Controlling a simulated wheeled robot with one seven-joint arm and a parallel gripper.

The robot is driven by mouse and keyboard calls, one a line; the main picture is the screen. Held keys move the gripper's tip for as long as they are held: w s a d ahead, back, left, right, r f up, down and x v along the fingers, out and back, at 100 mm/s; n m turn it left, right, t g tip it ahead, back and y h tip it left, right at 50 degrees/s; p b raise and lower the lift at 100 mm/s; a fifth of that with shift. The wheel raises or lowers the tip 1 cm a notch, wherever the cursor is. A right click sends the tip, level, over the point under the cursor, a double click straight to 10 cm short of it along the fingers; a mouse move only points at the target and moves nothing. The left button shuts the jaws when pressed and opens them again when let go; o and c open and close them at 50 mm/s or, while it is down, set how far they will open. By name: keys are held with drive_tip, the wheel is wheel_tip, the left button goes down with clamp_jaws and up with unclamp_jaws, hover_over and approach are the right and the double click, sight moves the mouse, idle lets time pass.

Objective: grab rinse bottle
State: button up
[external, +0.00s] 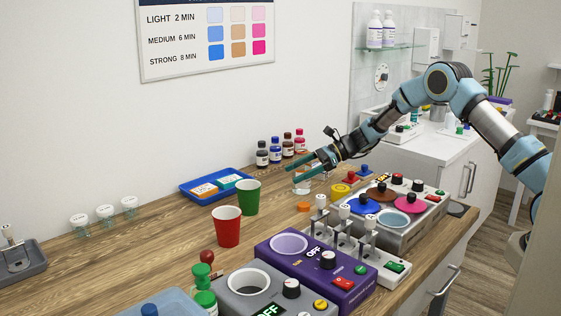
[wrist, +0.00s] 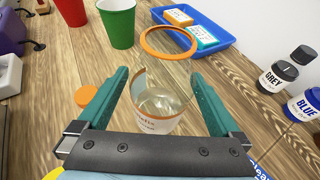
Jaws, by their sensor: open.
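A clear open container (wrist: 158,103) with liquid in it, a partly legible white label and an orange ring around its top stands on the wooden counter in the wrist view. It looks like the rinse bottle, but I cannot read its name fully. It also shows in the external view (external: 301,186), partly behind my gripper. My gripper (external: 294,169) has dark teal fingers, spread open. In the wrist view my gripper (wrist: 160,75) has one finger on each side of the container, apparently not closed on it. A loose orange cap (wrist: 85,96) lies left of the container.
Red (external: 227,227) and green (external: 247,197) cups and a blue tray (external: 188,192) with small boxes stand nearby. Several labelled bottles (external: 275,150) line the wall. A purple device (external: 318,275) and a grey device (external: 262,291) fill the front.

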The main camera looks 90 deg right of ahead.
drive_tip(key=shift+w+a+f, duration=0.1)
drive_tip(key=shift+w+f, duration=0.25)
drive_tip(key=shift+w, duration=0.3)
drive_tip(key=c, duration=1.4)
drive_tip(key=shift+c, duration=0.4)
drive_tip(key=shift+r, duration=0.15)
